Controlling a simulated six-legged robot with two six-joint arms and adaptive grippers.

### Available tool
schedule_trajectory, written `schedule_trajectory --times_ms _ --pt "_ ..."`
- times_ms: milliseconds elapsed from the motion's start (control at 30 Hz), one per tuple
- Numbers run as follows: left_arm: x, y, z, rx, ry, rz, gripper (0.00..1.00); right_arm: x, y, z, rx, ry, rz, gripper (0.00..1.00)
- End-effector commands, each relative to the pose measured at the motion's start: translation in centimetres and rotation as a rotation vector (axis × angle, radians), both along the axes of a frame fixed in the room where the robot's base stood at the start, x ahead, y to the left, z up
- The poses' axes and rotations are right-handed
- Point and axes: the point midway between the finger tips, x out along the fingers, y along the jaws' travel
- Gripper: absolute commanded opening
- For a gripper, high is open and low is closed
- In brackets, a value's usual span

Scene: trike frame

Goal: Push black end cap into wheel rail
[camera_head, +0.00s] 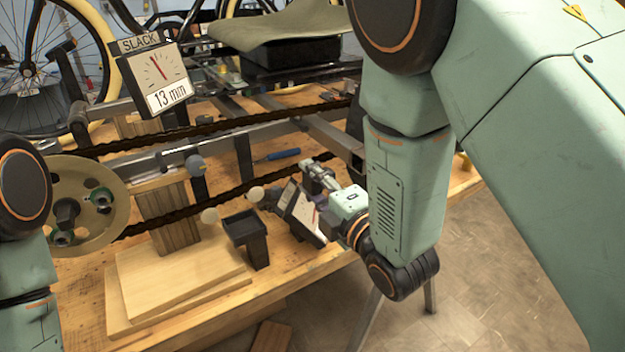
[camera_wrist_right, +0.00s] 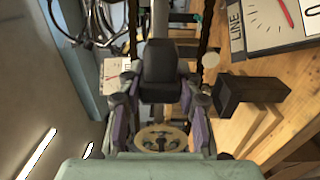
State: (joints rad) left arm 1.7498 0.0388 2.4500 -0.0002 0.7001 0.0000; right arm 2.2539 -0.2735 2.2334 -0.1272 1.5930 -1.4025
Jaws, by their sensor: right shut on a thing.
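My right gripper (camera_head: 318,172) reaches in from the right over the front part of the bench, at the trike frame. In the right wrist view its two fingers (camera_wrist_right: 160,95) are shut on a black block-shaped piece, apparently the end cap (camera_wrist_right: 160,65). My left gripper is out of view; only parts of my left arm show at the left edge.
A black stand (camera_head: 250,238) and a tilted dial (camera_head: 300,210) are close to the right gripper. Chains (camera_head: 190,207) and a cream sprocket (camera_head: 90,205) lie left. Stacked boards (camera_head: 180,280) cover the bench front. A "SLACK" gauge (camera_head: 157,78) reads 13 mm. A blue-handled tool (camera_head: 283,155) lies behind.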

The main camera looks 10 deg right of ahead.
Motion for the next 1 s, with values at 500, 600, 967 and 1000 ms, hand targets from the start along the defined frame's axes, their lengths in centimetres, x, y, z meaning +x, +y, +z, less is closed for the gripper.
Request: schedule_trajectory --times_ms 500,600,967,1000 --pt "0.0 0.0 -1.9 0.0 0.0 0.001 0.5 1.2 -3.1 0.0 0.006 0.002 -0.002 0.1" --pt "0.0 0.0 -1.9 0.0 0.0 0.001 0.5 1.5 -3.8 0.0 0.004 0.004 -0.001 0.1" --pt "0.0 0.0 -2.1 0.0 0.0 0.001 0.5 2.0 -5.2 0.0 0.002 0.002 0.001 0.1" --pt "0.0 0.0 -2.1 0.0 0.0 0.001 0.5 2.0 -5.2 0.0 0.002 0.002 0.002 0.1"
